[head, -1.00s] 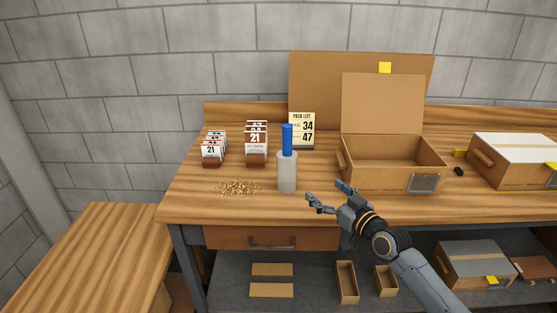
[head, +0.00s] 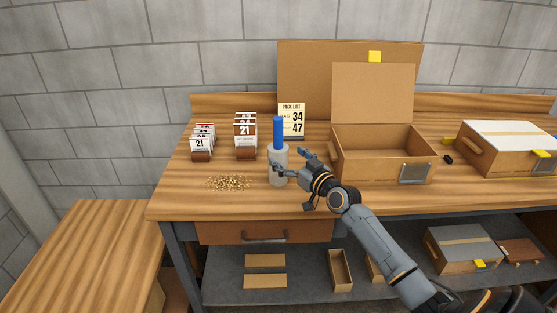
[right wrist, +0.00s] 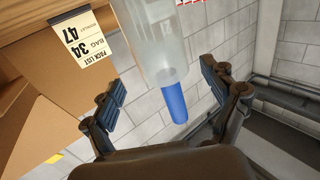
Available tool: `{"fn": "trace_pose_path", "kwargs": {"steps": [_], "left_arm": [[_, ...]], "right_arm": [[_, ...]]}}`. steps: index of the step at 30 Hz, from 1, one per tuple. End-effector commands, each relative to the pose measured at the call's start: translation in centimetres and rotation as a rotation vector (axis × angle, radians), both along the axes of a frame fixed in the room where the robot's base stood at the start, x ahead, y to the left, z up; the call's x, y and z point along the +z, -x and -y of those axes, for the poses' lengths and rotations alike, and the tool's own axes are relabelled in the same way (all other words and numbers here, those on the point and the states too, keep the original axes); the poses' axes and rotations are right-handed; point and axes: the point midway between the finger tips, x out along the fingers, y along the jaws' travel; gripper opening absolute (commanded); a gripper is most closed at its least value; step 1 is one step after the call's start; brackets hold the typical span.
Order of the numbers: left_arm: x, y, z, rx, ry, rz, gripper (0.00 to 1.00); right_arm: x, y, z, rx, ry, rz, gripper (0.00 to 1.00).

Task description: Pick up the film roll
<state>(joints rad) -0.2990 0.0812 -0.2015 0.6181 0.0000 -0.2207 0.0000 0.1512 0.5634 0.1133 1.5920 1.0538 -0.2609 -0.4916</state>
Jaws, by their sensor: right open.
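The film roll (head: 278,152), a pale cylinder with a blue handle on top, stands upright near the front of the workbench (head: 330,200). My right gripper (head: 290,161) is open at the roll's right side, and one finger overlaps the roll's lower body in the head view. In the right wrist view the film roll (right wrist: 153,45) appears upside down, between the two spread fingers of the right gripper (right wrist: 162,82). I cannot tell whether a finger touches it. My left gripper is not in view.
An open cardboard box (head: 384,155) stands just right of the gripper. A pack list card (head: 291,120) is behind the roll. Small labelled packets (head: 245,135) and a pile of brown bits (head: 229,183) lie to the left. A closed box (head: 508,148) is far right.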

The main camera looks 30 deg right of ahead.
Motion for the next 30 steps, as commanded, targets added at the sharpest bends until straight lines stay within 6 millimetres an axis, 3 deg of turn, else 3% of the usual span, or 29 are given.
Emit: {"fn": "trace_pose_path", "kwargs": {"steps": [3,9,17,20,27,28,30], "left_arm": [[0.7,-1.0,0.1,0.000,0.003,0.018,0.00],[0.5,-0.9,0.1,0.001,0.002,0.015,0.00],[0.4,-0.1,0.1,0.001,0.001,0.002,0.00],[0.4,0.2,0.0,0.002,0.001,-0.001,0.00],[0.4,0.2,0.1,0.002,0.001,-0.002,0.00],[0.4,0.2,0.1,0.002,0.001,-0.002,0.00],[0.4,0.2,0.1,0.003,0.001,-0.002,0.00]], "right_arm": [[0.2,-2.0,-0.4,0.000,-0.004,0.002,0.86],[-0.1,-4.1,-0.5,0.000,-0.001,0.002,0.86],[-0.1,-4.3,-0.6,0.000,-0.001,0.000,0.86],[-0.1,-4.3,-0.6,0.000,-0.001,0.000,0.69],[-0.1,-4.3,-0.6,0.001,-0.001,0.000,0.20],[-0.1,-4.3,-0.6,0.000,-0.001,0.000,0.16],[0.0,-4.3,-0.5,0.000,0.000,0.003,0.16]]}}
